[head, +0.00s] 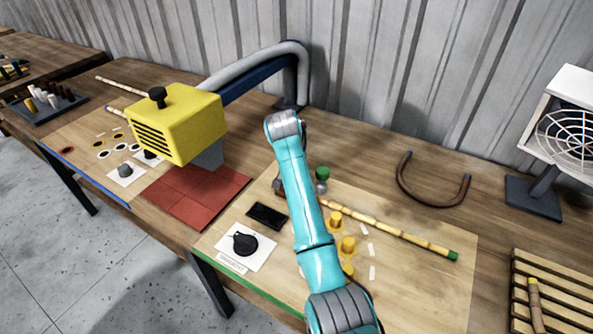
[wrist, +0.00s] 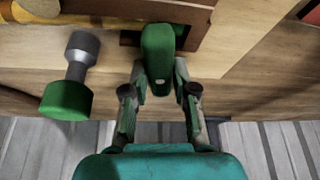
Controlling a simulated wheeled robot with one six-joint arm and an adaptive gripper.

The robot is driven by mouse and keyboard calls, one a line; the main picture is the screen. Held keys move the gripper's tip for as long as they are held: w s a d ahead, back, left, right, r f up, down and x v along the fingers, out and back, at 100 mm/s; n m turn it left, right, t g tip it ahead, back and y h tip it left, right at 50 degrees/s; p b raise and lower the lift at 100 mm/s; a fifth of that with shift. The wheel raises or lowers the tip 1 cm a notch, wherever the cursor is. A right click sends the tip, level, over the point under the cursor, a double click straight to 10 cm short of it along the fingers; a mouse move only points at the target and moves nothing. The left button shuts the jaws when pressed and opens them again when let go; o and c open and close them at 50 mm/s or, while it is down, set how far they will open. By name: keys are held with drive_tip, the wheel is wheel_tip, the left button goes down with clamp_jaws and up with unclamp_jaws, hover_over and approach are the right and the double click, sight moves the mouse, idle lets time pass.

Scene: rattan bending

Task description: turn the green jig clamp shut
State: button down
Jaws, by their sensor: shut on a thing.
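The green jig clamp (wrist: 157,48) shows in the wrist view as a rounded green handle, upright in the picture, in front of a dark reddish-brown frame. My gripper (wrist: 158,76) has a finger on each side of the handle's lower end and is shut on it. In the head view my turquoise arm hides the gripper and most of the clamp area. A green-capped grey post (wrist: 67,98) stands left of the clamp in the wrist view, apart from my fingers; its green cap also shows in the head view (head: 322,172).
A rattan pole with a green tip (head: 420,240) lies across the jig board (head: 425,290), beside several yellow pegs (head: 348,244). A yellow box (head: 178,122) stands over a red mat (head: 200,195) at left. A bent brown rod (head: 403,185) and a fan (head: 567,137) are at right.

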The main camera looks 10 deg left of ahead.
drive_tip(key=shift+m+h, duration=0.4)
drive_tip(key=shift+m, duration=0.6)
drive_tip(key=c, duration=0.9)
unclamp_jaws()
drive_tip(key=v, duration=1.2)
drive_tip(key=shift+w+a, duration=0.1)
drive_tip(key=shift+w, duration=0.1)
